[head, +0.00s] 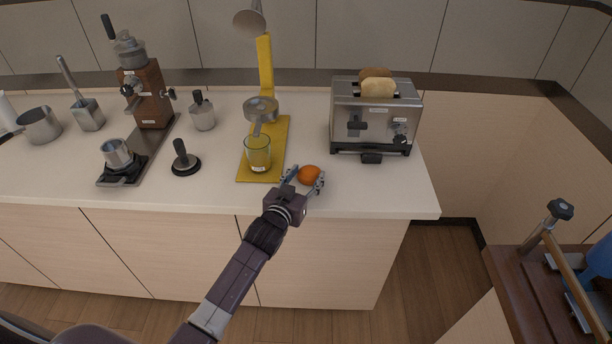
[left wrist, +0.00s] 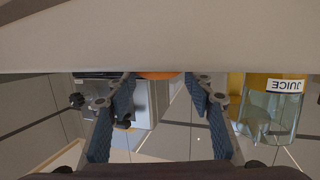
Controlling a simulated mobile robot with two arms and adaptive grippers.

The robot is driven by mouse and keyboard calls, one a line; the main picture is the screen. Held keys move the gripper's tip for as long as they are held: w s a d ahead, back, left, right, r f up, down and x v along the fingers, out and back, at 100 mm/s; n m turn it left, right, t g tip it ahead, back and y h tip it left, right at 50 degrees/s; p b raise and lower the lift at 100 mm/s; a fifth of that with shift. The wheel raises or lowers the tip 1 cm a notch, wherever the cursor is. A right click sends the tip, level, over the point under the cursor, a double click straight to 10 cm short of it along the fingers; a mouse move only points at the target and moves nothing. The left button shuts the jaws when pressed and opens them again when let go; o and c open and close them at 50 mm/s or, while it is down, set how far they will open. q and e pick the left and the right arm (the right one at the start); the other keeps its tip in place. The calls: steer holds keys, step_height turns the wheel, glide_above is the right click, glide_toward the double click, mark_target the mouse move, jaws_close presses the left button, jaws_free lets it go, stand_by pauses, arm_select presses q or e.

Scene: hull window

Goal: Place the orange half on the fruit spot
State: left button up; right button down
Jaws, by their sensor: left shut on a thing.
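The orange half (head: 309,174) is at the front of the white counter, right of the yellow juice press (head: 266,65). My left gripper (head: 305,180) has its fingers on either side of it and is shut on it. In the left wrist view the orange (left wrist: 158,75) shows between the fingertips (left wrist: 160,82), partly cut off by the counter edge. The press has a metal bowl (head: 261,106) on its column and a grey cone (head: 249,22) above. No spot marked as the fruit spot is readable. My right gripper is not in view.
A glass (head: 258,153) labelled JUICE in the left wrist view (left wrist: 268,112) stands on the press base, just left of the gripper. A toaster (head: 372,122) with bread stands to the right. A tamper (head: 184,160) and coffee grinder (head: 147,92) stand left.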

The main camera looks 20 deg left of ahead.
arm_select(q)
steer(key=shift+f, duration=0.15)
steer(key=o, duration=1.2)
steer(key=shift+r, duration=0.3)
steer(key=shift+s+f, duration=0.1)
steer(key=shift+s, duration=0.15)
steer(key=s+r+b, duration=0.1)
steer(key=s+r, duration=0.1)
steer(key=s, duration=0.9)
steer(key=shift+s+a+r, duration=0.15)
steer(key=shift+a, duration=0.15)
